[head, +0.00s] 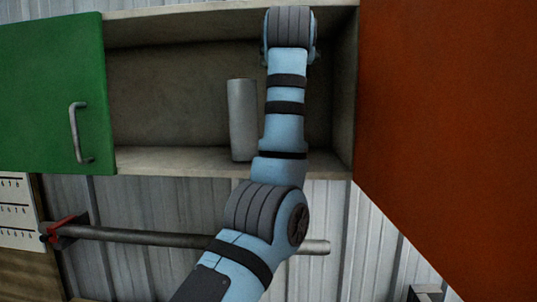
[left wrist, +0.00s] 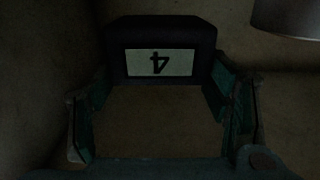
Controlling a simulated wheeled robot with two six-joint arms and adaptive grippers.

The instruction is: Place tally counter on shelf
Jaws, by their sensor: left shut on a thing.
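The tally counter (left wrist: 160,35) is a dark block with a pale display showing an upside-down 4. In the left wrist view it sits between the two fingers of my left gripper (left wrist: 161,92), which is shut on it. The shelf (head: 170,160) is the pale floor of an open wall cabinet in the head view. My left arm reaches up into the cabinet, and it hides the left gripper and the counter there. I cannot tell whether the counter touches the shelf. My right gripper is not clearly seen.
A grey cylinder (head: 242,120) stands on the shelf left of my arm; it also shows in the left wrist view (left wrist: 288,16). A green door (head: 50,95) is at left, an orange-red door (head: 450,110) at right. A horizontal bar (head: 150,237) runs below. The shelf's left part is clear.

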